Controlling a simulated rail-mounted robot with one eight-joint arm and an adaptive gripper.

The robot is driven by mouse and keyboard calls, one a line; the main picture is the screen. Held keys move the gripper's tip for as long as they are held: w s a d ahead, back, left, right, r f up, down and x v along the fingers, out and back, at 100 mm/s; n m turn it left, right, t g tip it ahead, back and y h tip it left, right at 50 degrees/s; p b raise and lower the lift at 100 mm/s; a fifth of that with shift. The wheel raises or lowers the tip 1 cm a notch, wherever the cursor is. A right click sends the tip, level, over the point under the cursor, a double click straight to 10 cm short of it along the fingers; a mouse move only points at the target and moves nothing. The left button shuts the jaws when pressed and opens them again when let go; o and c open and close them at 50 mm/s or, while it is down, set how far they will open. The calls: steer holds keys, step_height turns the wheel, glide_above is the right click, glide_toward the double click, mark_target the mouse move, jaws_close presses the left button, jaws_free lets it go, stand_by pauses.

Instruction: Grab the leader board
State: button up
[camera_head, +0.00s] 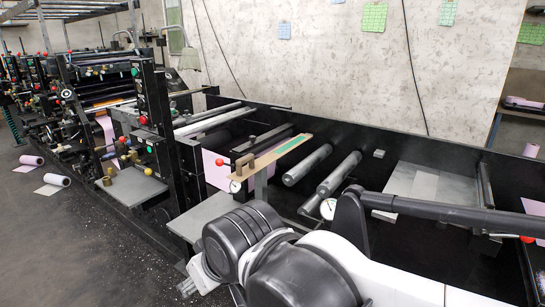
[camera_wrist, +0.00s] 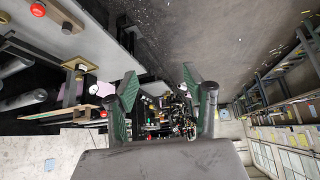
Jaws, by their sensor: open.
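The leader board looks to be the long flat tan board (camera_head: 270,158) with a green strip along it, in the middle of the head view. It lies across the black press frame and has a small brown block on its far-left end. In the wrist view a tan strip with a little green (camera_wrist: 62,113), at the left, looks like the same board. My gripper (camera_wrist: 160,76) is open and empty in the wrist view, with its green-lined fingers spread. The board is outside the fingers, to their left.
Metal rollers (camera_head: 308,165) lie just right of the board. A grey plate (camera_head: 205,213) juts out in front of it. A round dial (camera_head: 328,208) and a black bar (camera_head: 440,208) are near my arm. Pink rolls (camera_head: 52,183) lie on the floor at left, where there is free room.

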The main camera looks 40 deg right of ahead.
steer(key=o, duration=1.2)
steer(key=shift+r, duration=0.1)
